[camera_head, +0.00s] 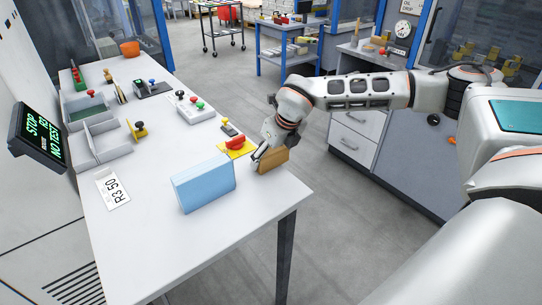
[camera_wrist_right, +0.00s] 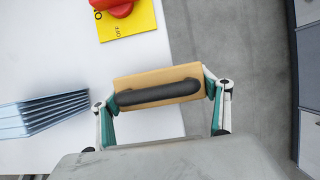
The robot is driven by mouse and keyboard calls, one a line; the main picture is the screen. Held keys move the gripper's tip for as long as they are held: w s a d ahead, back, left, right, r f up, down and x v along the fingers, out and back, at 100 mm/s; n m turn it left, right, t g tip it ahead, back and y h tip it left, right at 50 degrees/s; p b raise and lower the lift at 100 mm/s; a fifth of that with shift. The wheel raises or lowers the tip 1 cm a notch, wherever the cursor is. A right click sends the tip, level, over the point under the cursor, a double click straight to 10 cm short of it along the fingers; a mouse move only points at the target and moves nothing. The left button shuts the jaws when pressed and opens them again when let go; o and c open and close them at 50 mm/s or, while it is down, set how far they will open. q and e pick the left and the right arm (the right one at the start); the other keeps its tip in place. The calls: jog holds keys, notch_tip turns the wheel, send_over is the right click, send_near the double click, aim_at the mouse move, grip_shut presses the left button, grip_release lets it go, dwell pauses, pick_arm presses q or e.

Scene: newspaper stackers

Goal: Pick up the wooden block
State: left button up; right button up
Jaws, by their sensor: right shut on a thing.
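The wooden block (camera_head: 275,160) is light tan and is at the right edge of the white table (camera_head: 245,208). In the right wrist view the block (camera_wrist_right: 140,82) has a dark grey rounded bar along its face. My right gripper (camera_head: 264,153) reaches down at the block from above. In the wrist view my right gripper (camera_wrist_right: 160,91) has one finger against each end of the block, shut on it. I cannot tell whether the block touches the table or is slightly above it. My left gripper is not in view.
A light blue stack (camera_head: 203,183) stands just left of the block. A red button on a yellow plate (camera_head: 236,146) lies behind it. Grey trays (camera_head: 107,143) and control boxes (camera_head: 189,107) are farther back. The table's front is clear.

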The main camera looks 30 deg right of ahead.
notch_tip(320, 180, up, 20)
dwell(0.5)
